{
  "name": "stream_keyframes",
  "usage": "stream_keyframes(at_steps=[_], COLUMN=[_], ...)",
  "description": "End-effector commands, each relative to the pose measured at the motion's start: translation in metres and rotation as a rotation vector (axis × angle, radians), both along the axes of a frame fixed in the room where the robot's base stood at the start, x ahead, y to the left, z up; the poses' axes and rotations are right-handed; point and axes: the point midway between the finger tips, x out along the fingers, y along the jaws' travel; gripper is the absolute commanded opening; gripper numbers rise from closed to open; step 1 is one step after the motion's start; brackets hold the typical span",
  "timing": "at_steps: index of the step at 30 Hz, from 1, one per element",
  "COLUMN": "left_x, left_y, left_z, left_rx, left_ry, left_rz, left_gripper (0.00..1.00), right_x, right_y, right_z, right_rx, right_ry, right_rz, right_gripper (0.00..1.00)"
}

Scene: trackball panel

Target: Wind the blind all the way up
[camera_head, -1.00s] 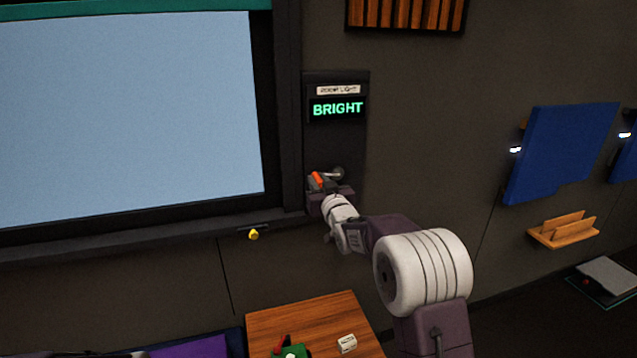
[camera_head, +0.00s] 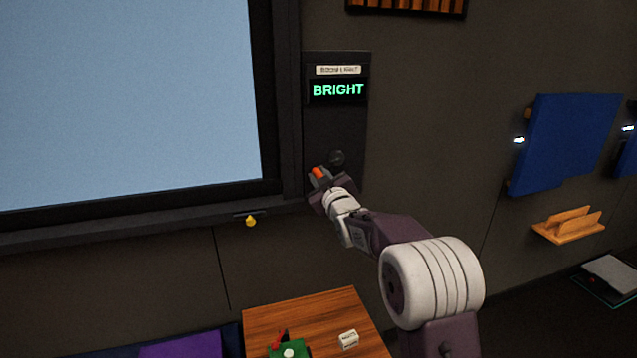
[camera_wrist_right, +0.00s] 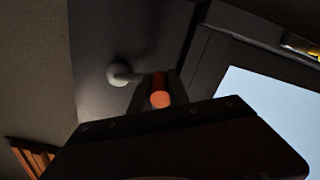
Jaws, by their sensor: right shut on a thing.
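The window (camera_head: 120,100) on the left shows plain pale blue glass, and its top edge is out of view in the head view now. A dark wall panel (camera_head: 335,130) beside it carries a green display (camera_head: 338,90) reading BRIGHT. On the panel is a crank with an orange-red handle (camera_head: 318,173) and a dark round hub (camera_head: 337,158). My right gripper (camera_head: 321,178) is shut on the handle, left of and below the hub. In the right wrist view the orange handle end (camera_wrist_right: 160,99) shows between the fingers, close to a pale round knob (camera_wrist_right: 119,73). My left gripper is not in view.
A wooden table (camera_head: 315,310) stands below with a green item (camera_head: 290,348) and a small white block (camera_head: 348,339). A yellow knob (camera_head: 251,221) hangs under the window sill. Blue boards (camera_head: 565,140) and a wooden wall holder (camera_head: 568,224) are at the right.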

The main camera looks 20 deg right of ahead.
Motion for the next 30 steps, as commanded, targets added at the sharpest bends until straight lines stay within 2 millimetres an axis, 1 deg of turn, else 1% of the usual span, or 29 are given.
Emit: stream_keyframes(at_steps=[1,7,13,24,25,26,27,30], left_x=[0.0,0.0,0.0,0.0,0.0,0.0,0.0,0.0], left_y=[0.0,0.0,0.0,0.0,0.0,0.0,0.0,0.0], left_z=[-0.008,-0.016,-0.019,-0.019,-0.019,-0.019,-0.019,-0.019], left_rx=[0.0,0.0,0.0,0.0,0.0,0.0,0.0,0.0], left_ry=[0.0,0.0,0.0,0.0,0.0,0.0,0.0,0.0], left_rz=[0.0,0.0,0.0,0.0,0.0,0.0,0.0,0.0], left_gripper=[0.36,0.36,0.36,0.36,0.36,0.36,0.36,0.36], right_x=[0.0,0.0,0.0,0.0,0.0,0.0,0.0,0.0], right_y=[-0.001,-0.003,-0.004,-0.004,-0.004,-0.004,-0.004,-0.004], right_z=[-0.007,-0.01,-0.011,-0.01,-0.01,-0.01,-0.01,-0.01], right_rx=[-0.023,-0.099,-0.133,-0.137,-0.136,-0.136,-0.136,-0.136], right_ry=[0.001,0.0,-0.001,-0.001,-0.001,-0.001,-0.001,-0.002], right_rz=[0.0,-0.001,0.0,0.0,0.0,0.0,0.0,0.0], right_gripper=[0.0,0.0,0.0,0.0,0.24,0.33,0.43,0.43])
